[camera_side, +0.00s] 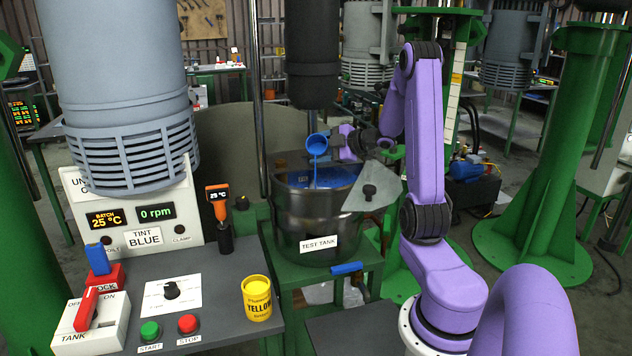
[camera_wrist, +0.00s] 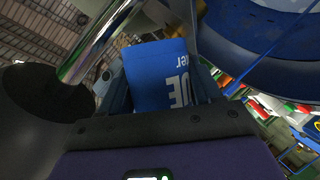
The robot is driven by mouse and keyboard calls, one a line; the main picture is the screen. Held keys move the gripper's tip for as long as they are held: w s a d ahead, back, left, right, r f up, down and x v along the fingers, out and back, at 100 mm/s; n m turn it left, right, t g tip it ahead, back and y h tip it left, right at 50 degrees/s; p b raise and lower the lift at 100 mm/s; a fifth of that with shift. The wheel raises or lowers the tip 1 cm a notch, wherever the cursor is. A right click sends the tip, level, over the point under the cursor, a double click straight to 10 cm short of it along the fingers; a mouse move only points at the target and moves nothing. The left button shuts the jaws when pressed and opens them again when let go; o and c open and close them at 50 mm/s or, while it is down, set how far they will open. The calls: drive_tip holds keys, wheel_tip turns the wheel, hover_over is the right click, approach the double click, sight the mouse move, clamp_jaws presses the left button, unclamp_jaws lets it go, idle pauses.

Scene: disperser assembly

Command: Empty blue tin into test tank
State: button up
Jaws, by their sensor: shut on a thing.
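The blue tin (camera_side: 317,145) is tipped over the steel test tank (camera_side: 318,222), and a thin blue stream runs from it down into the tank. Blue liquid (camera_side: 330,177) shows inside the tank. My gripper (camera_side: 345,142) is shut on the blue tin above the tank's rim. In the wrist view the blue tin (camera_wrist: 160,78) sits between my fingers, with white lettering turned on its side. The tank's blue contents (camera_wrist: 265,65) also show there at upper right, with a blue stream crossing. The tin's inside is hidden.
A shaft (camera_side: 312,122) hangs into the tank from a dark housing close to the tin. A yellow tin (camera_side: 257,298) stands on the control bench at left. A grey fan-shaped plate (camera_side: 372,192) is at the tank's right side.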

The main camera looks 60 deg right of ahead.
drive_tip(key=shift+f+n+t, duration=0.3)
drive_tip(key=shift+n, duration=0.4)
idle(2.3)
drive_tip(key=shift+r+n+t+h, duration=0.3)
drive_tip(key=shift+r+n+h, duration=0.1)
drive_tip(key=shift+n+h, duration=0.2)
idle(2.1)
drive_tip(key=shift+f+n, duration=0.3)
drive_tip(key=shift+n, duration=0.2)
idle(1.7)
